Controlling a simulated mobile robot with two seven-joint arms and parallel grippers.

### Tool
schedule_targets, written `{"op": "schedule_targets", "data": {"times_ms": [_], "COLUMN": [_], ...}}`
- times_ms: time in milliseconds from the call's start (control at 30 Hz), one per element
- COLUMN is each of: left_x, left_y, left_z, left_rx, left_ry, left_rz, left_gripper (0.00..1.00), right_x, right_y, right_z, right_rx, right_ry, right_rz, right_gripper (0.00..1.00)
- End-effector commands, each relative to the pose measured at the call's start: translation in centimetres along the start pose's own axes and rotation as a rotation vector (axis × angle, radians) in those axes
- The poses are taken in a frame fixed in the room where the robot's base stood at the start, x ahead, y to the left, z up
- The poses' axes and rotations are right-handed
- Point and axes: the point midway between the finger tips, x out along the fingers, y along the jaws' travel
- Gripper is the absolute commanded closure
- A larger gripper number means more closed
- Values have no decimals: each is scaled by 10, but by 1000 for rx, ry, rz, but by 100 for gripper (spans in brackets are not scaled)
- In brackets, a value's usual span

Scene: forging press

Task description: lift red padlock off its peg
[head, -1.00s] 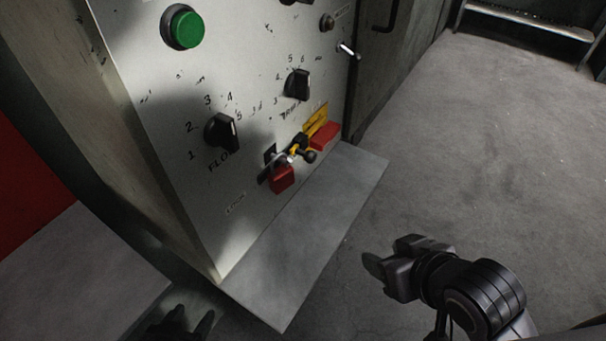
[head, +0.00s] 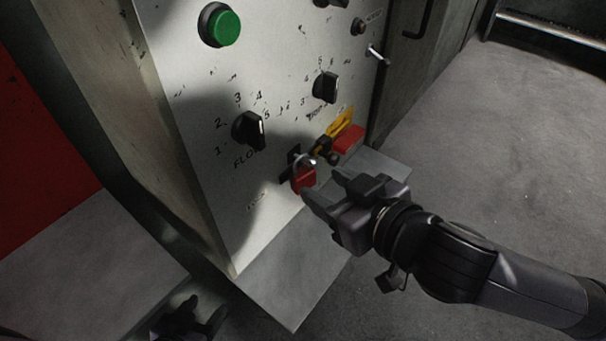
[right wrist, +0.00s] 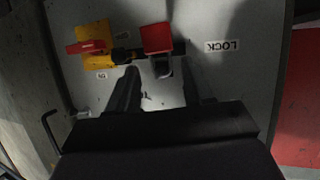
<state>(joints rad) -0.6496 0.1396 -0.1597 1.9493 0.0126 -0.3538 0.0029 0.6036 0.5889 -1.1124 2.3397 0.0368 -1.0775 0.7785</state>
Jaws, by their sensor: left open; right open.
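The red padlock (head: 304,180) hangs by its metal shackle at a dark fitting low on the grey control panel. In the right wrist view its red body (right wrist: 157,38) and shackle show between and beyond my fingers. Its peg is mostly hidden by the padlock. My right gripper (head: 322,187) is open, its fingertips close to the padlock on the right; I cannot tell if they touch it. In the right wrist view the fingers (right wrist: 160,75) are apart with nothing gripped. My left gripper (head: 200,318) is open and empty, low and dark, away from the padlock.
A yellow plate (head: 340,122) with a red handle (head: 348,139) sits right of the padlock. Black knobs (head: 249,130) and a green button (head: 220,26) are higher on the panel. A grey ledge (head: 290,275) juts out below. Floor at right is open.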

Motion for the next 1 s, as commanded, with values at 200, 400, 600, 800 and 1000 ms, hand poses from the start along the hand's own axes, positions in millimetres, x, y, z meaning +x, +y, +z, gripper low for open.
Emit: {"op": "schedule_targets", "data": {"times_ms": [200,400,600,800,1000], "left_x": [-2,-3,-3,-3,-3], "left_y": [0,0,0,0,0], "left_z": [-2,-4,-4,-4,-4], "left_rx": [0,0,0,0,0], "left_ry": [0,0,0,0,0], "left_rz": [0,0,0,0,-1], "left_gripper": [43,43,43,43,43], "right_x": [20,45,55,55,55], "right_y": [1,2,1,1,1], "right_z": [1,3,4,4,3], "right_rx": [-2,-1,0,0,0], "right_ry": [-1,0,0,0,1], "right_rz": [2,1,0,-1,-1], "right_gripper": [49,49,49,49,94]}}
